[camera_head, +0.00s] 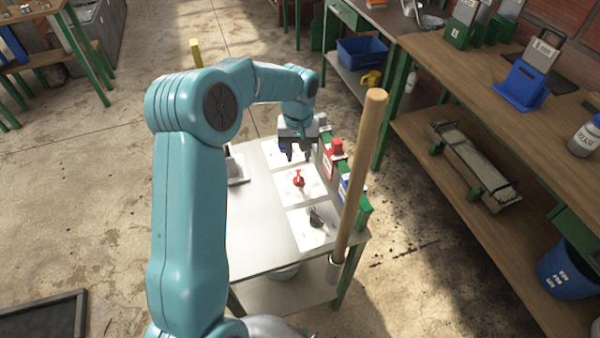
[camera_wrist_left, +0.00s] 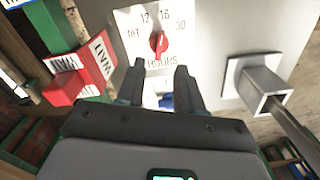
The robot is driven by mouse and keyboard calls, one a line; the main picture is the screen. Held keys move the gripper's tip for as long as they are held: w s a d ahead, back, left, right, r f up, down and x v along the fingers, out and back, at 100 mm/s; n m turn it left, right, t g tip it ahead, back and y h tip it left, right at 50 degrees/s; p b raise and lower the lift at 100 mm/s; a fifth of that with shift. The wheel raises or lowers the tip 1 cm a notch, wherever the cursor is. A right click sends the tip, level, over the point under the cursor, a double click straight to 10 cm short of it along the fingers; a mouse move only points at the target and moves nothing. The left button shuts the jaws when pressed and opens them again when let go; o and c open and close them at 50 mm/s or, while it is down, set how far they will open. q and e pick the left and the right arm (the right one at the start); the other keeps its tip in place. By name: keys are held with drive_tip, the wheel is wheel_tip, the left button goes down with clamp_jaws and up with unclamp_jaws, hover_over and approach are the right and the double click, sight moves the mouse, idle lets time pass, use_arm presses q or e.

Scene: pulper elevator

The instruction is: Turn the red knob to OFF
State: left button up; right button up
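The red knob (camera_head: 299,180) sits on the middle white dial plate (camera_head: 288,194) of a light tabletop. Small lettering, likely OFF, is left of the knob. My left gripper (camera_head: 298,153) is over the plate behind the knob. In the wrist view the left gripper (camera_wrist_left: 160,75) is open, with a blue knob (camera_wrist_left: 167,102) showing between its fingers. My right gripper is not in view.
A black knob (camera_head: 316,217) is on the nearest plate. A red WAIT block (camera_wrist_left: 66,88) stands along the dials' right side in the head view. A square metal bracket (camera_wrist_left: 262,88) stands on the opposite side. A tall wooden pole (camera_head: 359,175) rises at the table's near right.

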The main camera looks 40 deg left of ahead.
sight(298, 177)
use_arm(q)
wheel_tip(298, 177, down, 9)
drive_tip(key=shift+r, duration=0.2)
drive_tip(key=shift+s, duration=0.1)
clamp_jaws()
